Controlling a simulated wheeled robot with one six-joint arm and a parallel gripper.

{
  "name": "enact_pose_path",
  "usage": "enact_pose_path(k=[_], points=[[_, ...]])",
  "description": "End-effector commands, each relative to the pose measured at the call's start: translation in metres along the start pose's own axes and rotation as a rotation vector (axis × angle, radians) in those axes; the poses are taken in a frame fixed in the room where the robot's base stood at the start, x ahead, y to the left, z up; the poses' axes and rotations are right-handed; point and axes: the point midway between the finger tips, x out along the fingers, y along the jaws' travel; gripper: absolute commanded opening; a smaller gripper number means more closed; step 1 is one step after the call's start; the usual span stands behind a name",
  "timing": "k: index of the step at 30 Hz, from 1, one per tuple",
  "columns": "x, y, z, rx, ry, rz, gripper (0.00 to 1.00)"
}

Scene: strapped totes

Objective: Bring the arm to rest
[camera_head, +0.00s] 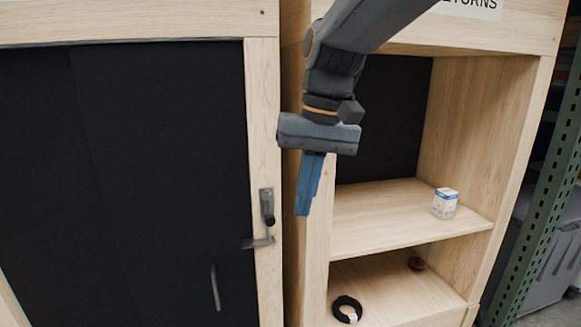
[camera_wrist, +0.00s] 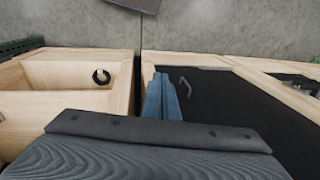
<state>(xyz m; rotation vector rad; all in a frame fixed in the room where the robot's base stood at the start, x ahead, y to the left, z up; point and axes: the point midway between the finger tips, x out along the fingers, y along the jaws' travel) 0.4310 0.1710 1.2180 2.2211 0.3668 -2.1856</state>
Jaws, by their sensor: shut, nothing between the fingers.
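My arm comes down from the top of the head view, with my gripper (camera_head: 303,212) pointing down. Its blue fingers are together and hold nothing. It hangs in front of the upright between the dark-panelled cabinet (camera_head: 120,150) and the open wooden shelf unit (camera_head: 400,218). In the wrist view the shut fingers (camera_wrist: 161,80) point toward the floor, near the seam between the two units. I cannot tell how far the fingertips are from the wood.
A small white and blue box (camera_head: 445,203) stands on the upper shelf. A metal latch (camera_head: 266,215) and a handle (camera_head: 215,287) are on the left cabinet. A green rack post (camera_head: 545,190) stands right.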

Motion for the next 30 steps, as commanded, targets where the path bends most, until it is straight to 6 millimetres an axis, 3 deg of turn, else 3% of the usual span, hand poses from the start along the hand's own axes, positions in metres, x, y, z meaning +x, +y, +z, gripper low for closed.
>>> enact_pose_path(k=[10,15,18,23,30], points=[[0.088,0.088,0.016,0.088,0.043,0.076,0.0],[0.15,0.151,0.053,0.137,0.075,0.132,0.0],[0.174,0.175,0.075,0.152,0.091,0.154,0.0],[0.192,0.189,0.094,0.16,0.106,0.17,0.0],[0.193,0.19,0.095,0.16,0.108,0.171,0.0]])
